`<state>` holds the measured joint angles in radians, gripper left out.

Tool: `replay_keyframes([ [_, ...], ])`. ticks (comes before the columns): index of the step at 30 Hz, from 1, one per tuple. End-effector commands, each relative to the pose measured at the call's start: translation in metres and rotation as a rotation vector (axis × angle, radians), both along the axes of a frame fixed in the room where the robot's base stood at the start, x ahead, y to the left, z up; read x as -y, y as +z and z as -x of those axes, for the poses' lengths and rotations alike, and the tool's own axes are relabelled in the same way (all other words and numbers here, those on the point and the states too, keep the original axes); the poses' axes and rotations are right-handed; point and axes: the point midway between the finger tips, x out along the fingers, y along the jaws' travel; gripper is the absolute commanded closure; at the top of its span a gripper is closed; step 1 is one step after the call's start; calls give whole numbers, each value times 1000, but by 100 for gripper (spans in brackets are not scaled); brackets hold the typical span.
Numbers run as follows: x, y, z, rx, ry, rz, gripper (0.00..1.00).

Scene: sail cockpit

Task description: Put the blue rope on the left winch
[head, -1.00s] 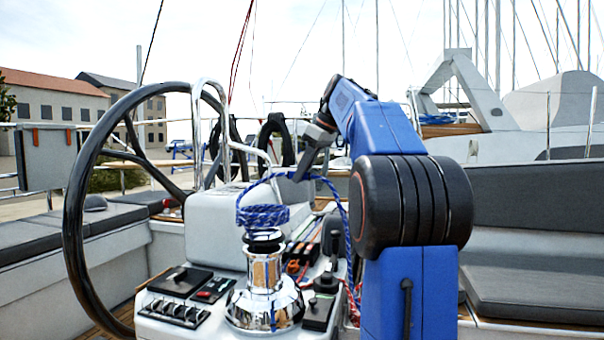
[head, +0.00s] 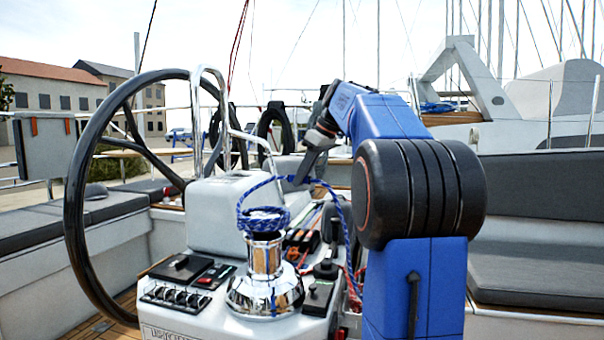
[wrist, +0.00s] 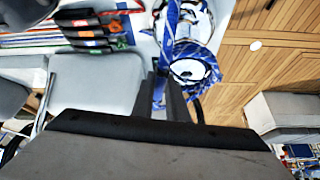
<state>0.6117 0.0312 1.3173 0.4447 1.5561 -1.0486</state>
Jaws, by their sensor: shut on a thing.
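The blue rope (head: 262,220) is wound in several turns at the top of the chrome winch (head: 265,290). I cannot tell whether the turns sit on the drum or just above its top. One part of the rope rises from the turns to my gripper (head: 302,178), and another hangs down to the right behind the winch. My gripper is shut on the rope, above and behind the winch. In the wrist view, the fingers (wrist: 168,92) grip the blue rope (wrist: 166,50) beside the winch (wrist: 192,70). The arm's wrist housing hides the lower part of that view.
A big black steering wheel (head: 78,200) stands left of the winch. A white pedestal (head: 222,215) with a bent chrome rail rises behind it. Switches (head: 175,297) and a small lever (head: 326,268) flank the winch. Grey seats lie on both sides.

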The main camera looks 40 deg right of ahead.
Motion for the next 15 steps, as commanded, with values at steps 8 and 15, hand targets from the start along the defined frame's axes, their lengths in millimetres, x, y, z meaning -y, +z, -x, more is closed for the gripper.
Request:
replay_keyframes([
  [8,0,0,0,1,0,0,100],
  [15,0,-12,0,1,-1,-1,100],
])
